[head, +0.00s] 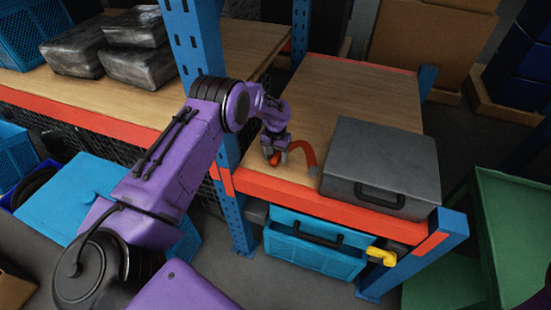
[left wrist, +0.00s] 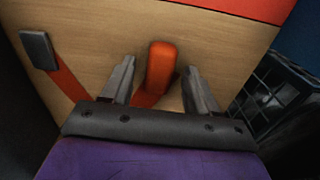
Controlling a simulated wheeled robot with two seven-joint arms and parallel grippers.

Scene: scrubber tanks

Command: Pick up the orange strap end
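The orange strap shows in the head view (head: 305,150) as an arched band on the wooden shelf, running from my left gripper (head: 275,156) toward a small grey piece (head: 313,171). In the left wrist view, the thick orange strap end (left wrist: 161,66) lies between the two fingers of my left gripper (left wrist: 161,75). The fingers are open, with a gap on each side of the strap end. The gripper body hides part of the strap. The grey piece (left wrist: 38,50) is at the upper left there. My right gripper is not in view.
A grey case (head: 380,160) with a black handle stands right of the strap on the shelf. A blue upright (head: 235,215) is close left of my gripper. A red-orange beam (head: 300,195) edges the shelf; a blue bin (head: 310,245) sits below. The shelf behind is clear.

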